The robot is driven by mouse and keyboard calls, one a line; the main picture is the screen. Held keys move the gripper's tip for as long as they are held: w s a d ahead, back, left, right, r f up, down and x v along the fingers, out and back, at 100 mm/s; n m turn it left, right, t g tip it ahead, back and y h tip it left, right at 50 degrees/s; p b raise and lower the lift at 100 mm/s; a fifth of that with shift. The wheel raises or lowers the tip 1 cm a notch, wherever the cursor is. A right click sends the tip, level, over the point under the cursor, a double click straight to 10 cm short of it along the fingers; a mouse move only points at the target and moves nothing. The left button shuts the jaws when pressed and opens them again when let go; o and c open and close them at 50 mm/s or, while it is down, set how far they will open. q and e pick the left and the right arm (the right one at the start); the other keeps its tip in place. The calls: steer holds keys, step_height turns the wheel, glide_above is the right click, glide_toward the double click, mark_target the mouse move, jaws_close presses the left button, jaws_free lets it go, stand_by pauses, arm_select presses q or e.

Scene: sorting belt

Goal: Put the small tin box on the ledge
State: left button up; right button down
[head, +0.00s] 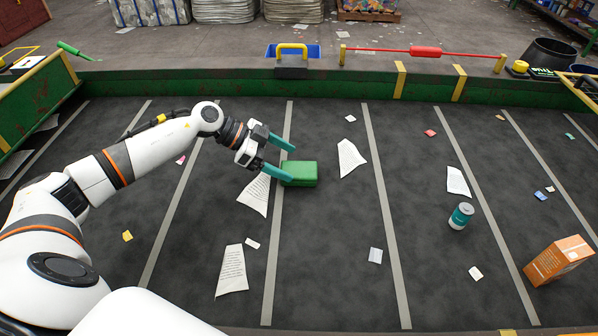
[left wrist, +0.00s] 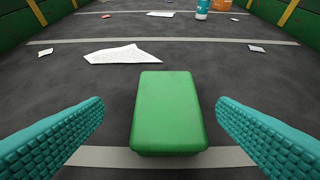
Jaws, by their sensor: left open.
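The small tin box is most likely the green box (head: 300,173), which lies on the dark belt near the middle. It also shows in the left wrist view (left wrist: 168,110), centred ahead of the fingers. My left gripper (head: 284,157) is open, with its teal fingertips at the box's left end in the head view. In the left wrist view the two fingers stand apart on either side of the box, with a gap on each side. The green ledge (head: 220,86) runs along the far side of the belt. My right gripper is not in view.
A teal and white can (head: 461,216) and an orange carton (head: 558,261) stand on the belt to the right. Paper sheets (head: 351,158) and small scraps lie around.

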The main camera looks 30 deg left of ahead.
mark_target(299, 169)
arm_select(q)
steer(key=x, duration=0.4)
steer(key=shift+s+d+f+p, duration=0.2)
steer(key=shift+d+p, duration=0.1)
steer(key=shift+d, duration=0.1)
steer(key=c, duration=1.2)
steer(key=shift+o, duration=0.2)
steer(key=shift+r, duration=0.1)
step_height(299, 169, up, 18)
